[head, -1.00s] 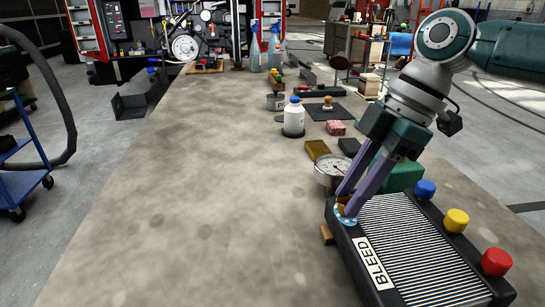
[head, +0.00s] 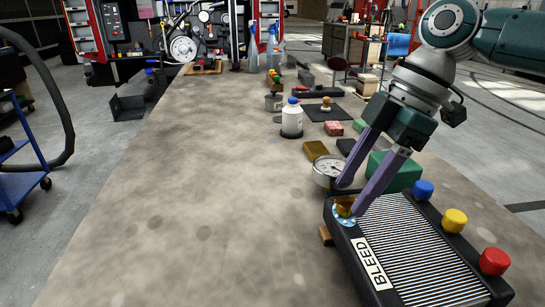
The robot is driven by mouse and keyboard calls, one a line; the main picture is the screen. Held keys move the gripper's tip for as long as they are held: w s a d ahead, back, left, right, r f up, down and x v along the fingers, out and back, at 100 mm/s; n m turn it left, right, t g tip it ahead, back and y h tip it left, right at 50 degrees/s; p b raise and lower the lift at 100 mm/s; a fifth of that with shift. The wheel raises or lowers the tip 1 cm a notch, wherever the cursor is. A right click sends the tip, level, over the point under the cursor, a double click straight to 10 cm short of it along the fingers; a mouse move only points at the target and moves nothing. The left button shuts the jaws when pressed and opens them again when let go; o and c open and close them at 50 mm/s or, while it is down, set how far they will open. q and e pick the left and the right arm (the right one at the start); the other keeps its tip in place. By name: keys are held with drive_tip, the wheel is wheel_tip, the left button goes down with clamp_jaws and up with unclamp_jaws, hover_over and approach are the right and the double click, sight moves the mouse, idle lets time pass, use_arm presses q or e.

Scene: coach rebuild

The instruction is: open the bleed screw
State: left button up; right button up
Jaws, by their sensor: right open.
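The bleed screw (head: 345,203) is a small brass-coloured piece on a light blue round plate (head: 344,217). It sits at the far left corner of a black ribbed unit (head: 420,250) marked "BLEED". My right gripper (head: 350,200) points down at the screw with its two purple fingers apart. One finger is on the far side of the screw and the other on its right. Whether either finger touches the screw I cannot tell. My left gripper is not in view.
Blue (head: 423,190), yellow (head: 454,220) and red (head: 494,261) caps line the unit's right side. A green block (head: 398,172) lies behind. A white bottle (head: 292,119) stands farther back. The bench's left part is clear.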

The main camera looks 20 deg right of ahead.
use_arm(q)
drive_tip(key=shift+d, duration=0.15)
use_arm(e)
drive_tip(key=w+v, duration=0.1)
drive_tip(key=v, duration=0.7)
drive_tip(key=shift+s+r, duration=0.2)
drive_tip(key=shift+s, duration=0.35)
use_arm(q)
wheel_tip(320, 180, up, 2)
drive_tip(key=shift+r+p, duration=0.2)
drive_tip(key=shift+p, duration=1)
use_arm(e)
drive_tip(key=s+a+f+m+h+p, duration=0.1)
drive_tip(key=s+a+f+m+p, duration=0.15)
drive_tip(key=s+a+f, duration=0.9)
drive_tip(key=s+d+r+m+t+h+p, duration=0.1)
drive_tip(key=s+r+m+t+h+p, duration=0.15)
drive_tip(key=s+r+m, duration=0.5)
use_arm(q)
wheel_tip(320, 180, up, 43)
drive_tip(key=p, duration=3.8)
use_arm(e)
wheel_tip(320, 180, up, 37)
drive_tip(key=m, duration=0.2)
drive_tip(key=shift+s+d+f+m+h, duration=0.2)
drive_tip(key=shift+s+d+m+h, duration=0.15)
drive_tip(key=shift+s+m, duration=0.05)
